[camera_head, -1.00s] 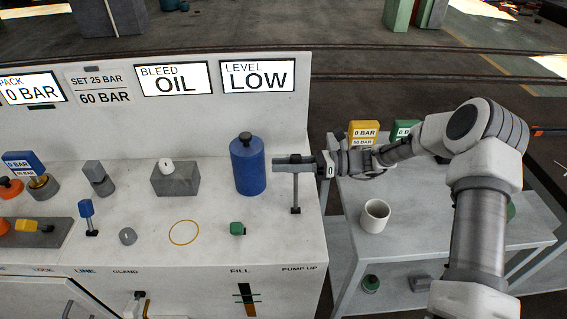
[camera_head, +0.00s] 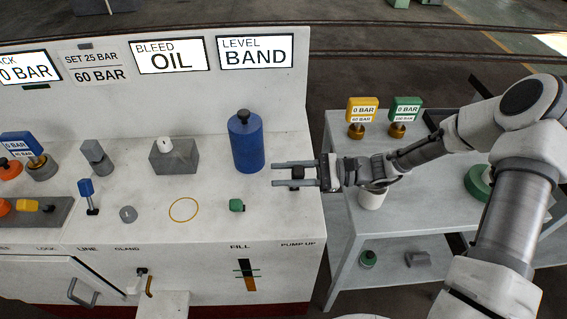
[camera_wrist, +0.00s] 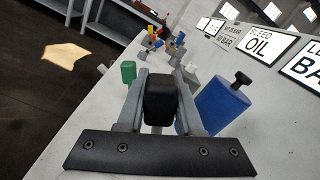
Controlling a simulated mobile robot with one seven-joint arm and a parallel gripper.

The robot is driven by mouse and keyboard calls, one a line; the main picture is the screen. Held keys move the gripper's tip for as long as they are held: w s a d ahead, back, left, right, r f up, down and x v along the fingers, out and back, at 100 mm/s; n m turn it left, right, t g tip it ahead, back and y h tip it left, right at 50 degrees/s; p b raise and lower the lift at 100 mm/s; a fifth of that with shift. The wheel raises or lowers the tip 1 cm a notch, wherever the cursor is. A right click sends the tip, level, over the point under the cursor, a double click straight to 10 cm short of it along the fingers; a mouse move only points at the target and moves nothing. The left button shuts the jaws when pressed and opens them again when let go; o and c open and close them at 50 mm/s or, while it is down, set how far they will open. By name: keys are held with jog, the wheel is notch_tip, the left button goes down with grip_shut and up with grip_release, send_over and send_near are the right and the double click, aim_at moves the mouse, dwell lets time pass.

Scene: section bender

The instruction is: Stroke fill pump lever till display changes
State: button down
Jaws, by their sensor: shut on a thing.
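My gripper (camera_head: 280,174) is shut on the black handle of the fill pump lever (camera_head: 297,172), low over the right end of the white bench. In the wrist view the black handle (camera_wrist: 160,98) sits between the two grey fingers. The lever's lower part is mostly hidden. The level display (camera_head: 255,52) at the top right of the panel reads BAND. The fill gauge (camera_head: 246,275) on the bench front shows an orange column with green marks.
A blue bottle (camera_head: 247,142) stands just behind my gripper, and a green knob (camera_head: 237,205) sits in front left. A side table (camera_head: 345,205) at right holds a white cup (camera_head: 373,196) and yellow (camera_head: 362,110) and green (camera_head: 406,110) gauges.

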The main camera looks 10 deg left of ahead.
jog(key=shift+s+d+f+n, duration=0.2)
jog(key=shift+s+f+n, duration=0.25)
jog(key=shift+s+n, duration=0.2)
jog(key=c, duration=0.6)
grip_release()
jog(key=shift+o, duration=0.2)
jog(key=v, duration=1.7)
jog(key=shift+d, duration=0.25)
